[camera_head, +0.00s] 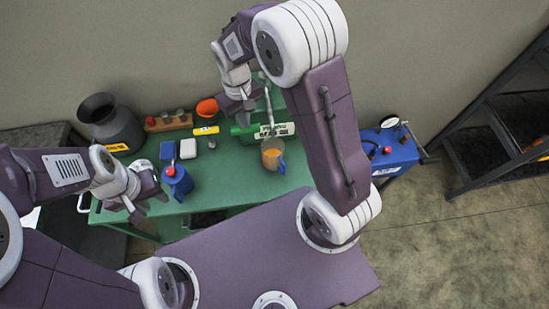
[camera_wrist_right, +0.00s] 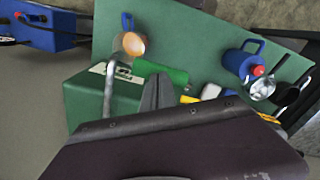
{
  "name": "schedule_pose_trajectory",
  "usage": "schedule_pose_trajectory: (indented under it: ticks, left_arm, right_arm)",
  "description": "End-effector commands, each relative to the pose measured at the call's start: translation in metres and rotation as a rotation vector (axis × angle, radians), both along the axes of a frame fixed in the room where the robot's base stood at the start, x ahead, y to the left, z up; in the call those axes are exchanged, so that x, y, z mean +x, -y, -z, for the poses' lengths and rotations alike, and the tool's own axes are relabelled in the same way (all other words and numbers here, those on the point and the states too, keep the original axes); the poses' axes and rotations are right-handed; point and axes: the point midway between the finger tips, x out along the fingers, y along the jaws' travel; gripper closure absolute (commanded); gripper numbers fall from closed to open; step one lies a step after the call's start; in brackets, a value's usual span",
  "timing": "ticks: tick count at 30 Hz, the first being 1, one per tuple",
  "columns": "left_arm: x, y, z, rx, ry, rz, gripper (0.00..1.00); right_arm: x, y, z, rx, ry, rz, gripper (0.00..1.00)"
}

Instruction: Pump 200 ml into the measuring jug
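The measuring jug (camera_head: 271,157), clear with a blue handle and orange contents, stands on the green table in front of the pump. It also shows in the right wrist view (camera_wrist_right: 134,45). Its level cannot be read. The green pump (camera_head: 266,130) has a white label and an upright metal lever (camera_head: 267,100). In the right wrist view the pump body (camera_wrist_right: 85,108) and lever (camera_wrist_right: 109,90) are left of my fingers. My right gripper (camera_head: 240,110) is left of the lever, apart from it, fingers together and empty. My left gripper (camera_head: 147,207) is open and empty, left of a blue can.
The blue can (camera_head: 176,185) has a red knob. A grey pot (camera_head: 112,122), a wooden block with small items (camera_head: 168,122), an orange object (camera_head: 207,107) and small boxes stand behind it. A blue machine with a gauge (camera_head: 393,150) stands right of the table (camera_head: 225,172).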

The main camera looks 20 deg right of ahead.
Motion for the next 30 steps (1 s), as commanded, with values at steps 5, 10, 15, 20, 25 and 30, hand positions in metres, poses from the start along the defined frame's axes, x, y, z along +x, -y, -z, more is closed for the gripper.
schedule_pose_trajectory:
  ticks: [5,10,15,20,25,30]
  left_arm:
    - [0.0,0.0,-0.001,0.0,0.0,0.0,0.64]
    - [0.0,0.0,-0.002,0.0,0.0,0.0,0.64]
    - [0.0,0.0,-0.019,0.0,0.0,0.0,0.64]
    - [0.0,0.0,-0.038,0.0,0.0,0.0,0.64]
    - [0.0,0.0,-0.057,0.0,0.0,0.0,0.64]
    - [0.0,0.0,-0.076,0.0,0.0,0.0,0.64]
  right_arm:
    - [-0.001,0.0,0.0,0.0,-0.002,0.0,1.0]
    - [-0.001,0.0,-0.002,0.0,-0.003,0.0,1.0]
    - [-0.001,0.0,-0.02,0.0,-0.002,0.0,1.0]
    - [0.0,0.0,-0.041,0.0,-0.001,0.0,1.0]
    - [0.0,0.0,-0.062,0.0,-0.001,0.0,1.0]
    - [0.0,0.0,-0.083,0.0,-0.001,0.0,1.0]
